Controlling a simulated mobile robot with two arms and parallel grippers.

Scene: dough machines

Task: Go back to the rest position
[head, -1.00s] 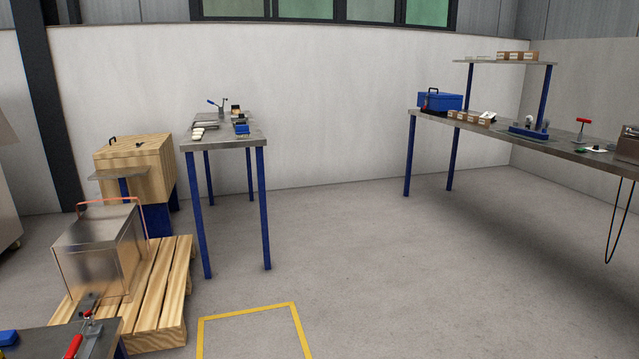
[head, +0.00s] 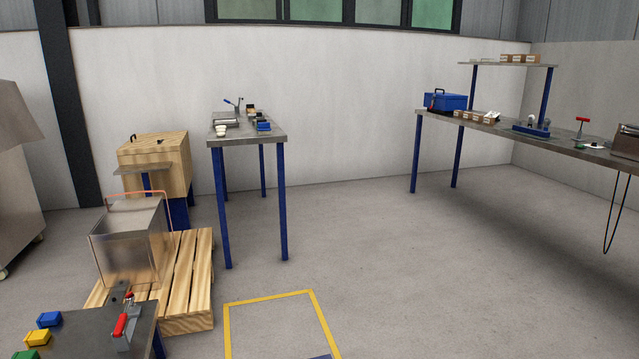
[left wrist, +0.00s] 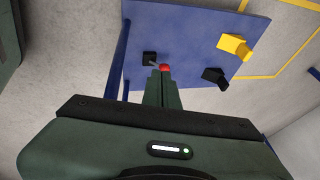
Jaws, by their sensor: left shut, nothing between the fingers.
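My left gripper (left wrist: 163,80) shows only in the left wrist view. Its fingers are closed together with nothing between them. A small red knob (left wrist: 165,68) appears just beyond the fingertips; I cannot tell whether they touch. Behind it is a flat blue panel or tabletop (left wrist: 190,40) with a yellow block (left wrist: 234,46) and black fittings. Neither gripper shows in the head view, and my right gripper is in no view.
A bench with a red-handled clamp (head: 121,325) and coloured blocks (head: 38,338) stands at lower left. Beyond it are a pallet (head: 200,270) with a metal box (head: 128,243) and a narrow table (head: 250,141). A long workbench (head: 480,125) is at right. The middle floor is open.

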